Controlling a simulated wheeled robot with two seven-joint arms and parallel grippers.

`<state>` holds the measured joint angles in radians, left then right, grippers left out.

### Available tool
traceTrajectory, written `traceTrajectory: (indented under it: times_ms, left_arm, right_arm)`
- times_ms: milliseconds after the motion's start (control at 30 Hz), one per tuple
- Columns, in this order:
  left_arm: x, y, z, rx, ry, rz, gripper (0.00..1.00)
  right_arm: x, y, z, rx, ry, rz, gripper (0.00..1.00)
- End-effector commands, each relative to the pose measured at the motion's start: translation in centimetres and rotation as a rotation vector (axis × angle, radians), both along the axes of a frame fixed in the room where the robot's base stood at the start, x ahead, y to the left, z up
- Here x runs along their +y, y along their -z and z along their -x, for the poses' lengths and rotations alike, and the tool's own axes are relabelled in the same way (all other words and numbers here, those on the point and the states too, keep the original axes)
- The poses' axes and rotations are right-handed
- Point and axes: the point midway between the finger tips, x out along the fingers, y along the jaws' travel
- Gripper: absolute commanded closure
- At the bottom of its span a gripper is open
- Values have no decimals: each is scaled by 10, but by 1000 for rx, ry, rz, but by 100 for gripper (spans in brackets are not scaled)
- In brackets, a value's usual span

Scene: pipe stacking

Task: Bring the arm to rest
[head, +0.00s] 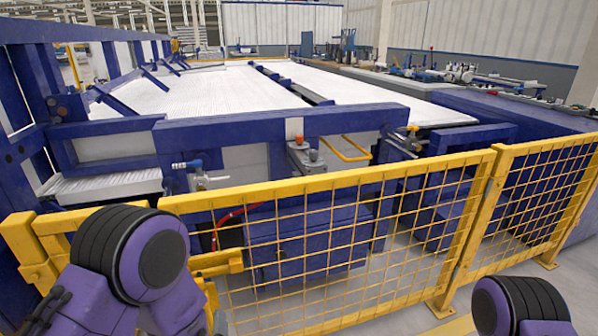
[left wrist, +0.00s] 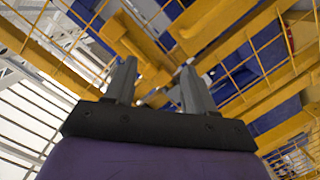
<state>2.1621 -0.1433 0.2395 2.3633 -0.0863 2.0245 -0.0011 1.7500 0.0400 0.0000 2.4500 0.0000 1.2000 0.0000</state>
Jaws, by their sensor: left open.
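My left gripper (left wrist: 158,82) is open in the left wrist view. Its two grey fingers stand apart with nothing between them, in front of yellow bars and mesh. In the head view, my left arm shows as purple and black links at the bottom left; its fingers cannot be made out there. Part of my right arm shows at the bottom right corner, and its gripper is out of the picture. No loose pipe is seen in or near the left gripper.
A yellow mesh fence (head: 330,250) stands close in front of me, its bars also near the left gripper. Behind it is a large blue machine frame (head: 280,125) with a white ribbed bed (head: 200,95). Bare floor (head: 395,318) shows at the fence's foot.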

Motion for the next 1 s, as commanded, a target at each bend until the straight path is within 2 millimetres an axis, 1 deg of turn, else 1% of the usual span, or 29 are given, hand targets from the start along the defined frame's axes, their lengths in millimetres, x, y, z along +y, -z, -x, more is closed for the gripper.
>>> traceTrajectory:
  times_ms: [67, 100, 167, 200, 267, 300, 333, 367, 400, 467, 500, 533, 567, 600, 800, 900, 1000]
  left_arm:
    - [5, 46, 18, 243, 78, -63, 45]
    - [11, 75, 36, 390, 113, -88, 45]
    - [20, 109, 65, 565, 146, -107, 45]
    - [25, 127, 85, 664, 163, -114, 45]
    - [34, 148, 114, 792, 178, -118, 45]
    - [40, 160, 133, 869, 184, -117, 45]
    - [44, 168, 147, 923, 186, -116, 45]
    - [49, 175, 161, 971, 186, -115, 45]
    - [55, 183, 180, 1032, 183, -112, 45]
    - [65, 192, 207, 1105, 162, -108, 45]
    - [72, 198, 225, 1147, 144, -104, 45]
    - [75, 203, 239, 1178, 135, -98, 45]
    - [74, 189, 242, 1184, 139, -98, 45]
    - [73, 166, 237, 1173, 140, -99, 45]
    - [73, 103, 236, 1170, 140, -100, 45]
    - [73, 76, 236, 1170, 141, -100, 45]
    - [73, 61, 236, 1169, 140, -101, 45]
  right_arm:
    - [0, 0, 0, 0, 0, 0, 57]
    - [0, 0, 0, 0, 0, 0, 57]
    - [0, 0, 0, 0, 0, 0, 57]
    - [0, 0, 0, 0, 0, 0, 57]
    - [0, 0, 0, 0, 0, 0, 57]
    - [0, 0, 0, 0, 0, 0, 57]
    - [0, 0, 0, 0, 0, 0, 57]
    - [0, 0, 0, 0, 0, 0, 57]
    - [0, 0, 0, 0, 0, 0, 57]
    - [0, 0, 0, 0, 0, 0, 57]
    - [0, 0, 0, 0, 0, 0, 57]
    - [0, 0, 0, 0, 0, 0, 57]
    - [0, -15, 0, 1, 0, -1, 57]
    - [0, -36, 1, 1, 0, 0, 57]
    - [0, -100, 0, 0, 0, 0, 57]
    - [0, -126, 0, 0, 0, 0, 57]
    - [0, -141, 0, 0, 0, 0, 57]
